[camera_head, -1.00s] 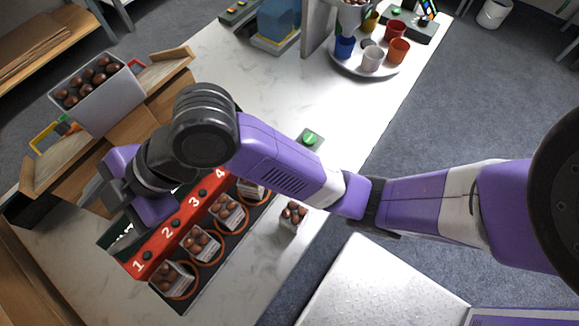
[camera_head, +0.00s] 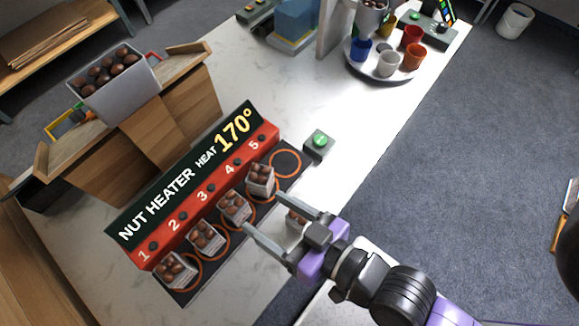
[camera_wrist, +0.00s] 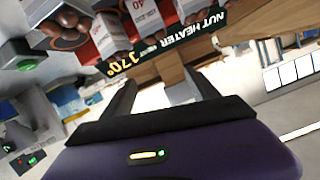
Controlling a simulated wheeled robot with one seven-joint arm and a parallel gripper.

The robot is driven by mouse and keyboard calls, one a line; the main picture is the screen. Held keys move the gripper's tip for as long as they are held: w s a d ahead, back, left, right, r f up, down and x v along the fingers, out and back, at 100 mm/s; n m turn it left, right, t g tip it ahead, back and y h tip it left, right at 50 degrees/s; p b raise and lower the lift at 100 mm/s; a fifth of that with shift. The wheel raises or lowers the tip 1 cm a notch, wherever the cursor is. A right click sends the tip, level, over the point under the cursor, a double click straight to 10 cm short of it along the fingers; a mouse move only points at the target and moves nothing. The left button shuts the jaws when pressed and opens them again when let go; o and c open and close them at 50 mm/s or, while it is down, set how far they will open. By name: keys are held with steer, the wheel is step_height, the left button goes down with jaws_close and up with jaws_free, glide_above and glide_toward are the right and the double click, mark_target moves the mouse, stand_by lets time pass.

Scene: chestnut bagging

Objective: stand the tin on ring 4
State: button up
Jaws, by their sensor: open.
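The tin of chestnuts (camera_head: 296,217) is off the heater at its front edge, partly hidden by my gripper (camera_head: 264,212). My gripper is open, its two fingers spread and pointing toward the heater. I cannot tell the tin's height relation to the fingers. In the wrist view no tin is between the fingers (camera_wrist: 165,92). The nut heater (camera_head: 180,185) has rings labelled 1 to 5. Ring 4 holds a tin (camera_head: 260,180). Rings 1 (camera_head: 175,272), 2 (camera_head: 206,238) and 3 (camera_head: 235,207) also hold tins. Ring 5 (camera_head: 286,163) is empty.
A green button box (camera_head: 319,143) stands right of the heater. Behind it is a wooden stand (camera_head: 150,140) with a grey bin of chestnuts (camera_head: 130,97). A round tray of cups (camera_head: 385,72) is at the far right. The white table (camera_head: 270,95) between them is clear.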

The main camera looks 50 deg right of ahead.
steer(key=s+d+r+n, duration=0.2)
steer(key=s+d, duration=0.5)
steer(key=s, duration=0.3)
steer(key=shift+s+r+h, duration=0.2)
steer(key=shift+h, duration=0.1)
